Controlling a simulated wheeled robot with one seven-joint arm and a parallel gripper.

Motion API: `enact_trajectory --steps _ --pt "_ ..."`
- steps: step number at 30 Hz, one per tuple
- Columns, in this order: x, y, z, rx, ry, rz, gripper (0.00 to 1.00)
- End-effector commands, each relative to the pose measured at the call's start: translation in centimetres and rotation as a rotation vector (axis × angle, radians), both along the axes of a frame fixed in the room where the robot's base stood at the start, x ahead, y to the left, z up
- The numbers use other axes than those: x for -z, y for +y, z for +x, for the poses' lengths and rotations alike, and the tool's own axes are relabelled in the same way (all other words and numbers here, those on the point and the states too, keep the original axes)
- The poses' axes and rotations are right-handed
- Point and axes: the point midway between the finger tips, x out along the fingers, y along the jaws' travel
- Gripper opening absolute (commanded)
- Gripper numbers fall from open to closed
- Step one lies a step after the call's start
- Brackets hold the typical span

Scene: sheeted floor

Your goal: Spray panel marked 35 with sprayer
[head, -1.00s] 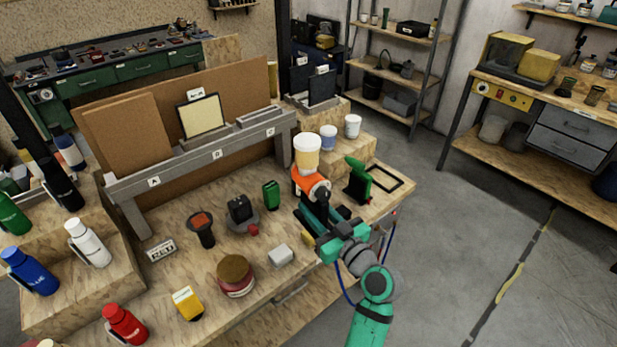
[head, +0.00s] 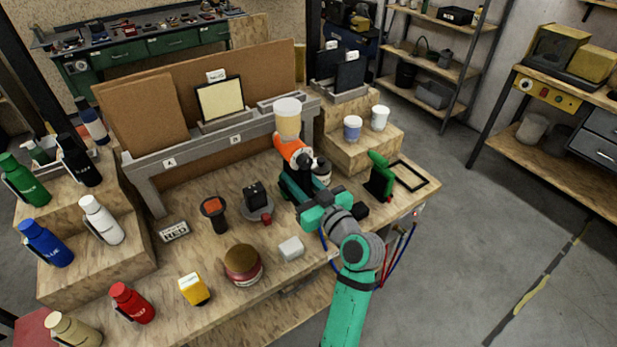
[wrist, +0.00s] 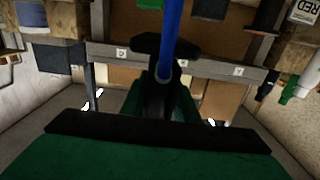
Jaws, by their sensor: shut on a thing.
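My gripper (head: 297,172) is shut on the sprayer, which has an orange body (head: 291,147) and a cream cup (head: 288,120) on top. It is held upright above the bench, in front of the grey rack's right part. A framed cream panel (head: 220,100) stands at the rack, left of the sprayer, with a white tag on top. Two dark panels (head: 350,72) with white tags stand in a holder at the back right. The tag numbers are too small to read. In the wrist view a blue hose (wrist: 171,35) crosses the dark sprayer parts.
The grey rack (head: 200,150) and brown backboard (head: 255,75) stand behind the sprayer. A green spray tool (head: 380,175) stands to the right, near two cups (head: 353,128) on a wooden step. Coloured bottles (head: 45,242) line the left. Several small items cover the bench front.

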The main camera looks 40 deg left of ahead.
Motion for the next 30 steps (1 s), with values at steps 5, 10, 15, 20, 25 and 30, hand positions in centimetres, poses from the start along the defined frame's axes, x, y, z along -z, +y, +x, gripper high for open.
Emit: enact_trajectory --steps 5,10,15,20,25,30 --pt "-0.1 1.1 -2.8 0.000 -0.003 0.003 0.20" --pt "-0.2 2.3 -5.8 0.000 -0.004 0.004 0.20" --pt "-0.2 3.5 -8.8 0.000 -0.003 0.004 0.20" --pt "-0.2 4.6 -11.6 0.000 -0.003 0.004 0.20" --pt "-0.2 5.7 -14.1 0.001 -0.004 0.004 0.20" --pt "-0.2 6.4 -15.7 0.001 -0.004 0.004 0.20"
